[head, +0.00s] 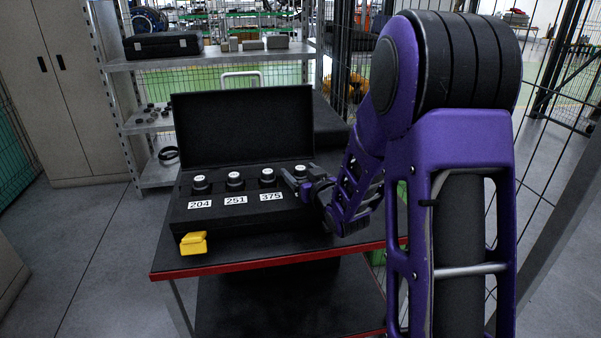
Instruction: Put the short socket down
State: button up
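An open black case (243,124) stands on a red-edged black table, its lid raised at the back. Several short dark sockets with pale round tops sit in a row in it: one behind label 204 (201,185), one behind label 251 (234,181), one behind label 375 (267,178), and one at the right end (300,171). My gripper (292,184) is at the case's right end, just in front of the right-end socket. It is small and dark here; I cannot tell whether its fingers touch or hold that socket. Any label there is hidden.
A yellow block-like object (194,243) sits at the table's front left corner, by the case. A shelf rack (210,62) with a black case and small parts stands behind. A beige cabinet (68,90) is at left. Wire fencing is at right. Floor at left is clear.

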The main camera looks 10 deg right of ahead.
jog(key=shift+r, duration=0.15)
jog(key=v, duration=0.6)
jog(key=b+v, duration=0.1)
jog(key=v, duration=0.2)
jog(key=shift+s+d+f, duration=0.15)
jog(key=shift+s+f, duration=0.05)
jog(key=shift+s, duration=0.05)
jog(key=shift+b+v, duration=1.25)
jog(key=shift+b, duration=0.2)
jog(key=shift+r, duration=0.25)
